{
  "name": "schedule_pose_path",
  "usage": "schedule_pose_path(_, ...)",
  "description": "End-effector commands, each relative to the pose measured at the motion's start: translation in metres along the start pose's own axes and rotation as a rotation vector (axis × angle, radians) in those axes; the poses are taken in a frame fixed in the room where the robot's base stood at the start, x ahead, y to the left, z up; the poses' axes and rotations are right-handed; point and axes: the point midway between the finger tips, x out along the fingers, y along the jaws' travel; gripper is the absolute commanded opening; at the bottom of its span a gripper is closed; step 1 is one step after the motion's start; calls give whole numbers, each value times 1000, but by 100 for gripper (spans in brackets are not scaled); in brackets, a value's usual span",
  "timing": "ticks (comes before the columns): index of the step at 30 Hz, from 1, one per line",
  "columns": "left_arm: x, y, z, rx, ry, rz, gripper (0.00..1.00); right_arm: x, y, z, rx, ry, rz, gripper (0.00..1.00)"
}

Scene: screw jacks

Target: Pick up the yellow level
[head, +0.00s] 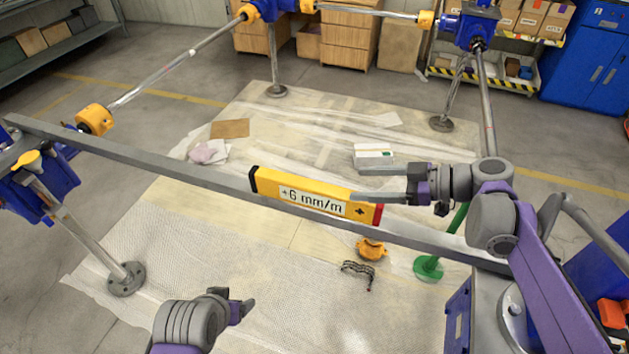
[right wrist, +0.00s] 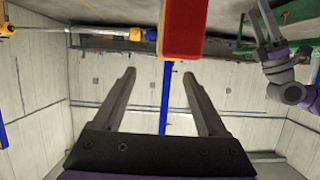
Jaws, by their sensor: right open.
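In the right wrist view the level's red end (right wrist: 183,30) shows at the top, beyond the open fingers of the right gripper (right wrist: 159,76). I see no grip on the level. My left gripper (head: 236,303) is low in the head view, well apart from the level; its opening is unclear.
The long grey beam (head: 150,164) crosses the scene. Screw jacks with round feet stand around it, one with a green foot (head: 428,268). A yellow-orange part (head: 371,249) and a dark chain-like item (head: 357,271) lie below the beam. A white box (head: 373,155) lies on the sheeting behind.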

Motion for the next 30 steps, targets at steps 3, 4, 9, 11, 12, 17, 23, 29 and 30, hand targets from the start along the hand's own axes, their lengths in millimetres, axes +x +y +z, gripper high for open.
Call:
schedule_pose_path(3, 0, 0, 1, 0, 0, 0, 75, 19, -2, 0, -1, 1, -5, 75)
schedule_pose_path(4, 0, 0, 0, 0, 0, 0, 75, 24, -2, 0, -1, 1, -5, 75)
schedule_pose_path(9, -1, 0, -1, 0, 1, 0, 75, 47, -2, 0, -1, 0, -3, 75)
schedule_pose_path(11, -1, 0, -1, 0, 1, 0, 75, 51, -2, 0, 0, 0, -2, 75)
schedule_pose_path(12, -1, 0, -1, 0, 2, 0, 75, 53, -2, 0, 0, 0, -2, 75)
schedule_pose_path(17, -4, 0, -4, 0, 5, 0, 75, 71, -4, -1, -2, 1, -4, 75)
schedule_pose_path(23, -5, 0, -7, 0, 7, 0, 75, 99, -5, -2, 0, 0, -3, 75)
schedule_pose_path(29, -5, 0, -7, 0, 7, 0, 75, 105, -5, -1, 0, 0, 0, 75)
schedule_pose_path(30, -5, 0, -7, 0, 7, 0, 75, 105, -5, -1, 1, 0, 0, 75)
